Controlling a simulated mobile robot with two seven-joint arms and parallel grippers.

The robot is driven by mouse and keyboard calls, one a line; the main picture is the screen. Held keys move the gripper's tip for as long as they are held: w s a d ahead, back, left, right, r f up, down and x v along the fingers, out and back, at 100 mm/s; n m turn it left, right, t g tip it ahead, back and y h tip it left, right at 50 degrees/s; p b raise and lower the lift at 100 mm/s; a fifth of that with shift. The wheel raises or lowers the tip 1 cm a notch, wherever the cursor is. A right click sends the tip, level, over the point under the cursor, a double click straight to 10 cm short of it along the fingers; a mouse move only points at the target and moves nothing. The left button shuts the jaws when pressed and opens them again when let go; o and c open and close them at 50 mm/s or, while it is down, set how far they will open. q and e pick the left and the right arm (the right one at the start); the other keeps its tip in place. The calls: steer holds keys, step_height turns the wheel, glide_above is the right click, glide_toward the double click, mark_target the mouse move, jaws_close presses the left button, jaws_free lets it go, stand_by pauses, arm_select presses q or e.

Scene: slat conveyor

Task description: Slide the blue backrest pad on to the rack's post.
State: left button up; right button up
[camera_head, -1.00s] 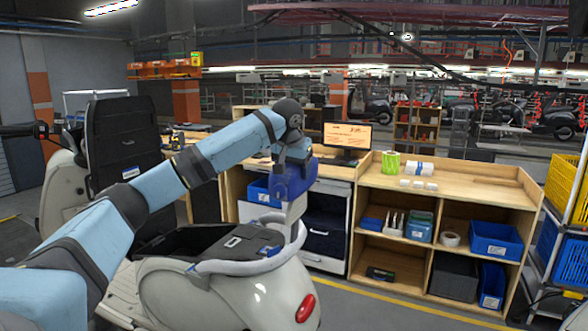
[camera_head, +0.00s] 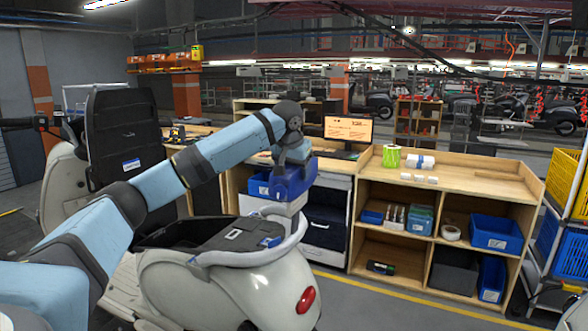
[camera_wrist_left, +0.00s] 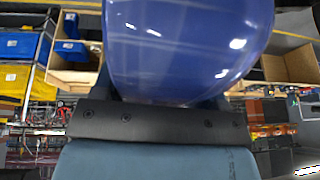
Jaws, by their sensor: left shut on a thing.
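The blue backrest pad (camera_head: 288,182) hangs below my left gripper (camera_head: 293,158), over the tail of the pale scooter. It also fills the top middle of the left wrist view (camera_wrist_left: 185,45), glossy and rounded. My left gripper is shut on the pad; its fingertips are largely hidden behind the pad. The scooter's rear rack (camera_head: 236,256) is a pale grey tube curving around the tail, just below the pad. I cannot make out the rack's post clearly, nor whether the pad touches it. My right gripper is not in view.
A wooden shelf unit (camera_head: 441,183) with blue bins stands to the right behind the scooter. A monitor (camera_head: 348,130) stands on the bench behind my gripper. The scooter's dark upright panel (camera_head: 123,135) is left of my forearm. Yellow and blue crates (camera_head: 563,180) are far right.

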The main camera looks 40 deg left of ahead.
arm_select(q)
steer(key=shift+f, duration=0.15)
steer(key=shift+a+f+b, duration=0.1)
steer(key=shift+f+b, duration=0.3)
steer(key=shift+f, duration=0.75)
steer(key=shift+f, duration=0.3)
steer(key=shift+a+f, duration=0.1)
steer(key=shift+f, duration=0.4)
steer(key=shift+f+b, duration=0.3)
steer(key=shift+f, duration=0.1)
steer(key=shift+s+f, duration=0.1)
steer(key=shift+f, duration=0.25)
steer(key=shift+f, duration=0.1)
